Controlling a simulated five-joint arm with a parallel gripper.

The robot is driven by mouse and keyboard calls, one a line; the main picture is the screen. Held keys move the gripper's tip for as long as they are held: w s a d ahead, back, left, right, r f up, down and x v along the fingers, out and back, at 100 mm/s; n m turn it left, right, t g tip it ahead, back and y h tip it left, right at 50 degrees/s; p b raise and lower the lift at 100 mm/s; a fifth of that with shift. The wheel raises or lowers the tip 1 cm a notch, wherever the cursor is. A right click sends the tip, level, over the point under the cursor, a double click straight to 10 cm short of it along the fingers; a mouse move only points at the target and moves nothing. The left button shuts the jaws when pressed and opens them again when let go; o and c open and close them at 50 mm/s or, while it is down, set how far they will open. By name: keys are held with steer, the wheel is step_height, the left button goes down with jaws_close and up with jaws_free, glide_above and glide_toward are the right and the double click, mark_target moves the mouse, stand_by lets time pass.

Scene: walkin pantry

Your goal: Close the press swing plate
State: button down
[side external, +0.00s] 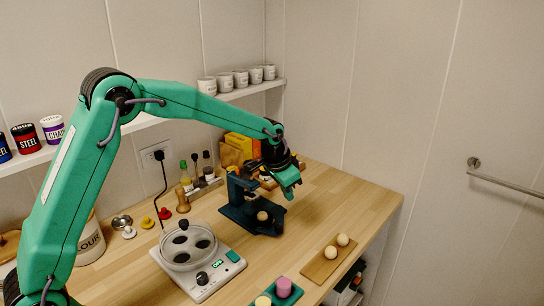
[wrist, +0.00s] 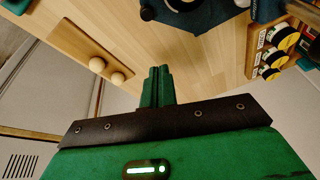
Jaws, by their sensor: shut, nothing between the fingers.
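The dark blue press (side external: 240,215) stands on the wooden counter in the middle of the side external view. A round tan ball (side external: 262,216) sits at its base. In the wrist view, part of the press (wrist: 205,22) shows at the top edge. My green gripper (side external: 290,190) is beside the press's upper right side, pointing down. Its fingers (wrist: 160,72) are together and empty in the wrist view. I cannot tell whether it touches the press.
A white device with a round lidded pot (side external: 188,248) stands front left of the press. A wooden board (side external: 326,264) with two balls lies to the right; it shows in the wrist view (wrist: 75,45). A rack of jars (wrist: 275,45) stands beside the press. Counter between is clear.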

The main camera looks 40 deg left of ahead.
mark_target(279, 224)
steer(key=x, duration=0.9)
steer(key=shift+d+f, duration=0.4)
steer(key=shift+s+a, duration=0.35)
steer(key=shift+s, duration=0.55)
steer(key=shift+s+a, duration=0.3)
steer(key=shift+s, duration=0.6)
steer(key=shift+s+a, duration=0.55)
steer(key=shift+w+d, duration=0.1)
steer(key=shift+w, duration=0.05)
